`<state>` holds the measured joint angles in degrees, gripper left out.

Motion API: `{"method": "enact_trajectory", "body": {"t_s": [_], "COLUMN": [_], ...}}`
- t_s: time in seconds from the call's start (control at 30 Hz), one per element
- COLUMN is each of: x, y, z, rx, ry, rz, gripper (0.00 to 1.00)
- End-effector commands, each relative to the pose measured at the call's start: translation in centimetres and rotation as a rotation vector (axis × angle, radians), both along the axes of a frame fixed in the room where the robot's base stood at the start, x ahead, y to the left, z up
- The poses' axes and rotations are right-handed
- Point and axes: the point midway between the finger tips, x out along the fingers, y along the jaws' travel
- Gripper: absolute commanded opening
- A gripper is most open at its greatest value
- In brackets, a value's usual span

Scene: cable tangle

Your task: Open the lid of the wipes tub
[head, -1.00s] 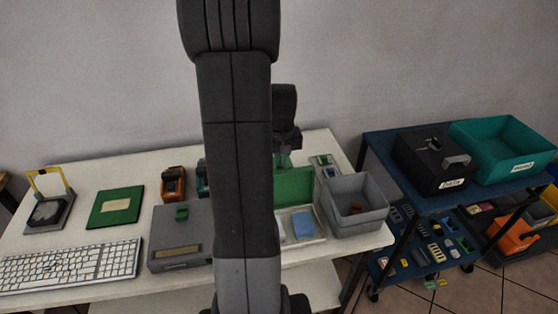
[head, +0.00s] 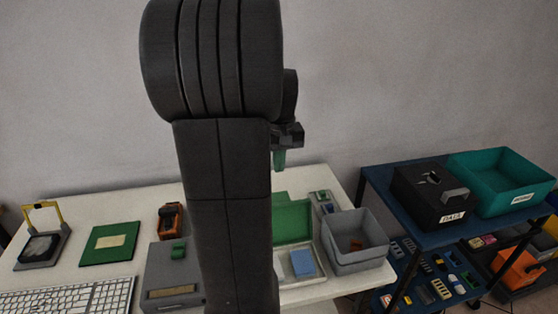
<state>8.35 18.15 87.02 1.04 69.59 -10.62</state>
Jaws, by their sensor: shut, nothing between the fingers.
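The likely wipes tub (head: 305,276) is a low pale container on the white table, right of my arm; no label is readable. Its green lid (head: 292,221) stands raised at the back, so the tub is open. A blue block-like item (head: 302,262) shows inside. My arm hides the tub's left part. My gripper (head: 279,166) has greenish fingertips pointing down. It is shut and empty, above and behind the lid in the picture, apart from it.
A grey open bin (head: 353,243) stands close right of the tub. A grey box (head: 172,275), orange device (head: 170,221), green board (head: 110,243) and keyboard (head: 65,295) lie left. A blue cart (head: 408,234) with a black box stands right of the table.

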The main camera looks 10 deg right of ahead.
Motion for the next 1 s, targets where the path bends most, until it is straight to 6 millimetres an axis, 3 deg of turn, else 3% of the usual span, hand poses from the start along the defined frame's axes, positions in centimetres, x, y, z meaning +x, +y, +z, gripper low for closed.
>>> {"method": "enact_trajectory", "body": {"t_s": [0.2, 0.57, 0.77, 1.0], "x": [-0.1, 0.0, 0.2, 0.6], "y": [0.0, 0.0, 0.0, 0.0], "z": [0.9, 0.4, -2.5, -7.2], "rx": [0.0, 0.0, 0.001, 0.001], "ry": [0.0, 0.001, 0.004, 0.005], "rz": [0.0, 0.0, 0.0, 0.0], "gripper": [0.0, 0.0, 0.0, 0.0]}}
